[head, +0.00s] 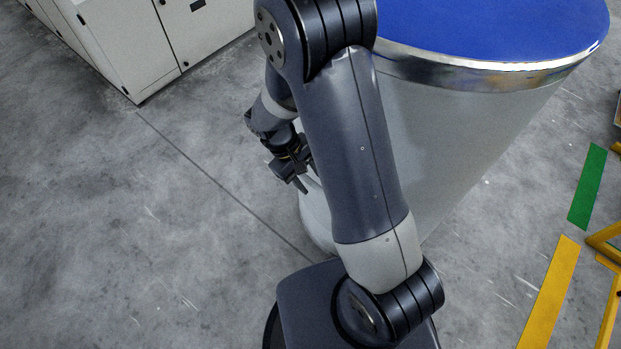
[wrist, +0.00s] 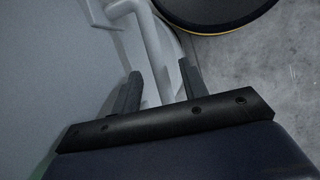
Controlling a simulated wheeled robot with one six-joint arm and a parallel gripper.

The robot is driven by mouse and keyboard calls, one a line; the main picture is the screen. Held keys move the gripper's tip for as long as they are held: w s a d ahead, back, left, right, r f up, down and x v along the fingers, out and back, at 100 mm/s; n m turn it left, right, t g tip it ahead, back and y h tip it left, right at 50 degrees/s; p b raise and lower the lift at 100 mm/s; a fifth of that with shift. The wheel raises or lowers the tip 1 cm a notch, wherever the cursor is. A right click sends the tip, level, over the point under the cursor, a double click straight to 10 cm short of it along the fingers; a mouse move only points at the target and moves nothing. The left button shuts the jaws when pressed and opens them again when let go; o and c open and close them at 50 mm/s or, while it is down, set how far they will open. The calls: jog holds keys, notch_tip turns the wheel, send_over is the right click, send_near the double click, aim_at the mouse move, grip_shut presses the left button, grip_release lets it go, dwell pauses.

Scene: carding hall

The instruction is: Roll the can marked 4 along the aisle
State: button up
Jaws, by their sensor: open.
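A large pale grey can (head: 455,135) with a blue top (head: 490,22) and a shiny metal rim stands upright behind my arm in the head view. No number shows on it, and my arm hides part of its side. My gripper (head: 306,178) is at the left side of the can, low down. In the wrist view my gripper (wrist: 160,67) is open, with a finger on each side of a pale tube-like handle (wrist: 151,35). The handle stands by the can's pale wall (wrist: 55,70). I cannot tell whether the fingers touch it.
Pale cabinets (head: 150,45) stand at the upper left. Green (head: 587,187) and yellow (head: 550,292) floor strips lie at the right, beside a yellow frame (head: 607,300). The grey floor (head: 120,220) at the left is clear. A dark yellow-edged disc (wrist: 215,12) shows in the wrist view.

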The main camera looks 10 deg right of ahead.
jog(key=v, duration=0.9)
jog(key=shift+a+r+p, duration=0.15)
jog(key=shift+r+p, duration=0.1)
jog(key=shift+p, duration=0.2)
jog(key=shift+f, duration=0.1)
jog(key=b+x, duration=0.1)
jog(key=x, duration=0.9)
jog(key=shift+d+f, duration=0.25)
